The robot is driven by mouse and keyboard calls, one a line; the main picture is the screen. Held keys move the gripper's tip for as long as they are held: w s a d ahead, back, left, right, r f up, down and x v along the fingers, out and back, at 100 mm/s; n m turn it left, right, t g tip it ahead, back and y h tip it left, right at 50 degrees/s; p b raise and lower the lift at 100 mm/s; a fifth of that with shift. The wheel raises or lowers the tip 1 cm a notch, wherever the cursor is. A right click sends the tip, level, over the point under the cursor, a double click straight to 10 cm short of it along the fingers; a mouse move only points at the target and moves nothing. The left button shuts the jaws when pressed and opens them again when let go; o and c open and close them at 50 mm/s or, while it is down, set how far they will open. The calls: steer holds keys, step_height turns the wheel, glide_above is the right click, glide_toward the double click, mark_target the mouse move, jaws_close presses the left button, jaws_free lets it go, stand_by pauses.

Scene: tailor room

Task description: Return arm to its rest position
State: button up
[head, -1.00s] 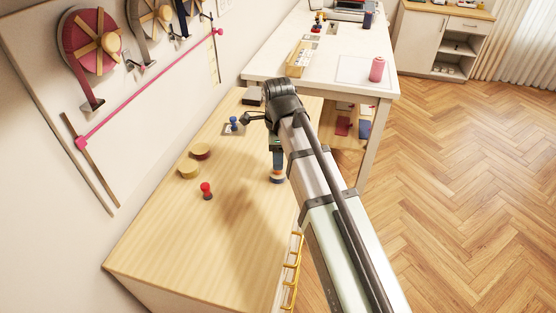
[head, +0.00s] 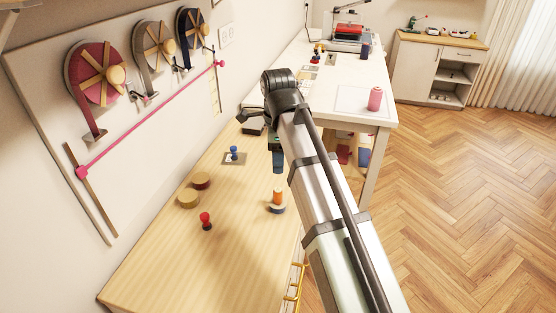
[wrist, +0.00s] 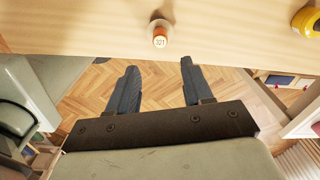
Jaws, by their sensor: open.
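My gripper (head: 278,166) hangs above the wooden cabinet top, with its jaws partly hidden by my arm in the head view. In the wrist view my gripper (wrist: 158,68) shows two dark fingers spread apart with nothing between them. An orange spool-like piece (head: 278,195) stands on a round white and blue base on the cabinet top, below my gripper and apart from it.
The wooden top (head: 170,255) also holds a red pin-like piece (head: 206,221), a blue one (head: 234,153) on a card and two round discs (head: 188,199). A white table (head: 345,75) with a pink spool (head: 375,99) stands behind. Ribbon reels (head: 95,72) hang on the left wall.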

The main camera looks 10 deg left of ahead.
steer(key=w+d+f+n+t+h, duration=0.1)
steer(key=w+d+f+n, duration=0.1)
steer(key=w+d+f, duration=0.4)
steer(key=w+d+f+n+t+h, duration=0.1)
steer(key=w+d+f+n, duration=0.1)
steer(key=w+d+f, duration=0.5)
steer(key=s+d+f+n, duration=0.2)
steer(key=d+f, duration=0.2)
steer(key=f, duration=0.5)
steer(key=s+d+f+n, duration=0.1)
steer(key=s+d+f, duration=0.2)
steer(key=f, duration=0.5)
steer(key=s+d+f+n+g, duration=0.2)
steer(key=s+d+f, duration=0.3)
steer(key=s+f, duration=0.5)
steer(key=s+d+f+n+g, duration=0.2)
steer(key=s+d+f+g, duration=0.15)
steer(key=s+f, duration=0.6)
steer(key=s+d+f+n+g, duration=0.1)
steer(key=s+f, duration=0.3)
steer(key=s, duration=0.3)
steer(key=s+d+f+n+g+y, duration=0.1)
steer(key=s+d+f, duration=0.1)
steer(key=s+f, duration=0.2)
steer(key=s+d+f+n+g+y, duration=0.1)
steer(key=s+f, duration=0.4)
steer(key=s, duration=0.6)
steer(key=shift+d+n, duration=0.4)
